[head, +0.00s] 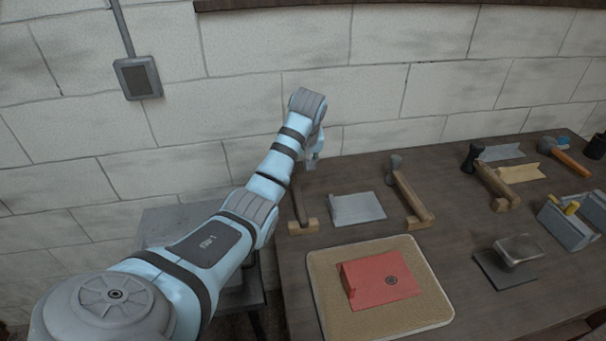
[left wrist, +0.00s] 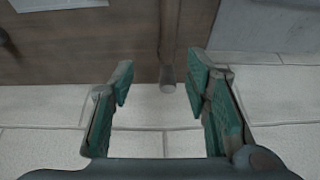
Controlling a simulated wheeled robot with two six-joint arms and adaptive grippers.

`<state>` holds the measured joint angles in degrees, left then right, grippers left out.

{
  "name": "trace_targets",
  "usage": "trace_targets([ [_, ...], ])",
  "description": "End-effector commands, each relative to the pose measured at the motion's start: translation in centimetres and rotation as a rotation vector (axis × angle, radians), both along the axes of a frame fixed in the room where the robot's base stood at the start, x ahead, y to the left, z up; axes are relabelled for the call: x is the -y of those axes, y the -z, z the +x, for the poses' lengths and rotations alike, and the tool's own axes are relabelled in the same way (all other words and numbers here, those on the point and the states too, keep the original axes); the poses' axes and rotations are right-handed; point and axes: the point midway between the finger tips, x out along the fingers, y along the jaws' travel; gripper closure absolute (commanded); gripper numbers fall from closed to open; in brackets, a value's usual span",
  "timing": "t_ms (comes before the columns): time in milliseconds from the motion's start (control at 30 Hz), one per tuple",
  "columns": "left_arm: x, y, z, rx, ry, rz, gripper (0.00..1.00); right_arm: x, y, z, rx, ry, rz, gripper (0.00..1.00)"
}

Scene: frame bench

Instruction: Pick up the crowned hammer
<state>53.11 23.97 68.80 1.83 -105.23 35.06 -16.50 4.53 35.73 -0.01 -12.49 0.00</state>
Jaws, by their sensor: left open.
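Several hammers rest on the bench, and I cannot tell for sure which is the crowned one. The leftmost hammer (head: 298,201) has a dark handle on a wooden block, and my left gripper hides its head end. A handle with a round grey end (left wrist: 167,78) shows between my fingers in the left wrist view, apart from them. A second hammer (head: 402,186) has a grey head and wooden handle; a third hammer (head: 484,172) has a black head. My left gripper (head: 312,163) is open and empty near the bench's back left edge. It also shows in the left wrist view (left wrist: 160,88).
A grey plate (head: 356,208) lies right of the leftmost hammer. A red block (head: 380,275) sits on a tan mat (head: 432,311) in front. The stone wall (head: 375,95) stands close behind.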

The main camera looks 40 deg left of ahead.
Motion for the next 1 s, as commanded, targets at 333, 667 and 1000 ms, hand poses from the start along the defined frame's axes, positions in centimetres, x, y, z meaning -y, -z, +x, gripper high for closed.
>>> trace_targets([
  [333, -2.0, 7.1, 1.9, -0.004, 0.003, -0.001, 0.57, 0.0, 1.0, -2.4, -0.039, 0.001, 0.0, 0.6],
  [667, -3.3, 11.9, 2.7, -0.002, 0.001, 0.0, 0.57, 0.0, 2.9, -0.5, -0.007, 0.0, 0.0, 0.6],
  [1000, -3.3, 11.8, 2.7, -0.003, 0.002, 0.001, 0.57, 0.1, 2.7, -1.3, -0.02, 0.0, -0.001, 0.6],
])
